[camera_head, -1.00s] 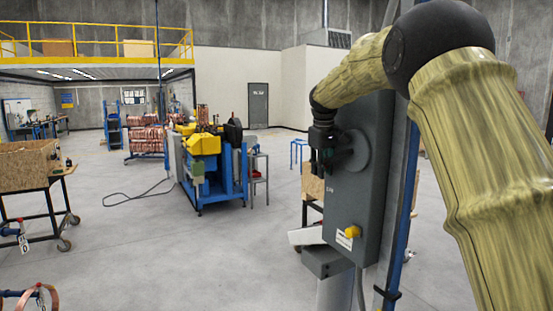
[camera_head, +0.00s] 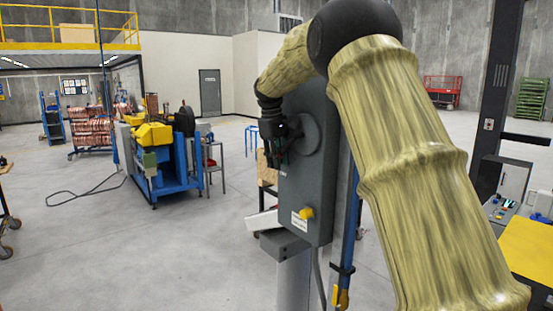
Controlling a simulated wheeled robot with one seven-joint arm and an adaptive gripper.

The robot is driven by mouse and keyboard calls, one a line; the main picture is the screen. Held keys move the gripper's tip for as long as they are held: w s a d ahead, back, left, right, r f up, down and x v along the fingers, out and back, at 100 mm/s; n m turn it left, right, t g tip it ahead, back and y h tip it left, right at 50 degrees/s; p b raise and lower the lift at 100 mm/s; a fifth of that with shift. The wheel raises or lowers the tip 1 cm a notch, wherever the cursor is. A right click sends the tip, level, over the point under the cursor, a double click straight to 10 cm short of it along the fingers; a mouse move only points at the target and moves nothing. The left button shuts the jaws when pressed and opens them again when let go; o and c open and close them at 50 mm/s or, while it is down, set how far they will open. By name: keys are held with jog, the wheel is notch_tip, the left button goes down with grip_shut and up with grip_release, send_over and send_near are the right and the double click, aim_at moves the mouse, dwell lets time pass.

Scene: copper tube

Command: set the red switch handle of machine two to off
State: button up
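A grey upright control box (camera_head: 312,180) stands just right of the middle, with a round grey switch disc (camera_head: 312,133) on its upper face. A yellow knob (camera_head: 307,213) and a small white label are lower on the same face. My dark gripper (camera_head: 272,158) is at the disc, in front of its left part, with the arm reaching in from the right. I see no red handle; the gripper may hide it. The fingers are small and dark against the box, so I cannot tell whether they are open, shut or touching anything.
A blue and yellow machine (camera_head: 165,160) stands to the left, with copper coils (camera_head: 92,130) behind it. A cable lies on the floor at left. A dark column (camera_head: 497,95) and a yellow-topped table (camera_head: 528,248) are at right. The floor at front left is clear.

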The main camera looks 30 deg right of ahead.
jog(key=shift+o, duration=1.2)
jog(key=shift+r, duration=0.1)
jog(key=shift+a+r, duration=0.1)
jog(key=shift+r, duration=0.15)
notch_tip(320, 180, up, 11)
jog(key=a, duration=0.1)
jog(key=shift+a, duration=0.15)
